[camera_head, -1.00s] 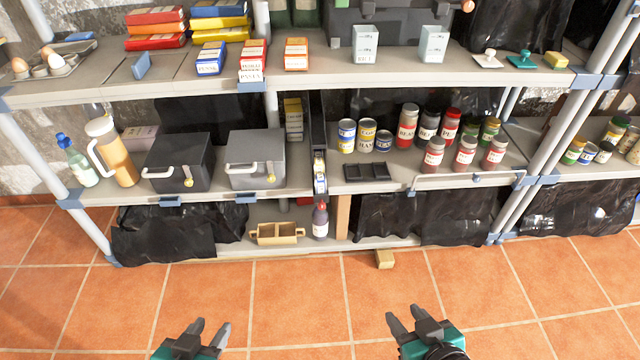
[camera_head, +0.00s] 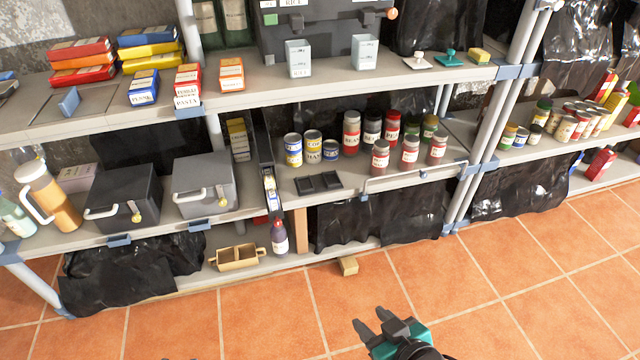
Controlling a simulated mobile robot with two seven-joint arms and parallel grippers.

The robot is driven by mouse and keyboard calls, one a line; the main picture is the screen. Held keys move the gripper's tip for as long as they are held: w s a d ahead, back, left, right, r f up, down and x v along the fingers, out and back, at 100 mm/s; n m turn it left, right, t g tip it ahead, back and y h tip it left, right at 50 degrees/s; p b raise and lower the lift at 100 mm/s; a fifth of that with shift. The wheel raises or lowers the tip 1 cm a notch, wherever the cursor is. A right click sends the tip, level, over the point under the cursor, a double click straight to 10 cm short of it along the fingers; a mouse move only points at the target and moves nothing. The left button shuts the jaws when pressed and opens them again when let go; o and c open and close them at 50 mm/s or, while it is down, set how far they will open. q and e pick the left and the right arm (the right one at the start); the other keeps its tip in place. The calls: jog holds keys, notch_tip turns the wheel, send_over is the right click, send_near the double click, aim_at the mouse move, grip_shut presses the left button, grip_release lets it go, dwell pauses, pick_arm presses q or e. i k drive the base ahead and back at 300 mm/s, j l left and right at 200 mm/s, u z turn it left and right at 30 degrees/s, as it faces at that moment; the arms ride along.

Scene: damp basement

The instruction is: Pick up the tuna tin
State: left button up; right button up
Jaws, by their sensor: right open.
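Several tins stand on the middle shelf, among them a short blue-and-white tin (camera_head: 330,150) at the right end of a small group. Its label is too small to read, so I cannot tell whether it is the tuna tin. Two taller tins, a blue-and-yellow one (camera_head: 293,151) and a white one (camera_head: 312,147), stand to its left. More small tins (camera_head: 520,138) stand on the right-hand shelf, labels also unreadable. My right gripper (camera_head: 371,321) is open and empty, low in front of the shelves over the floor tiles, well apart from all tins.
Red-labelled jars (camera_head: 381,154) stand right of the tins. A low rail (camera_head: 415,174) runs along the shelf's front there. A black tray (camera_head: 318,183) lies before the tins. The tiled floor (camera_head: 450,270) in front is otherwise open.

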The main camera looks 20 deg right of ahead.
aim_at(273, 201)
jog(key=i+j, duration=0.65)
jog(key=i+j+z, duration=0.15)
jog(key=i+j, duration=0.55)
jog(key=j, duration=0.1)
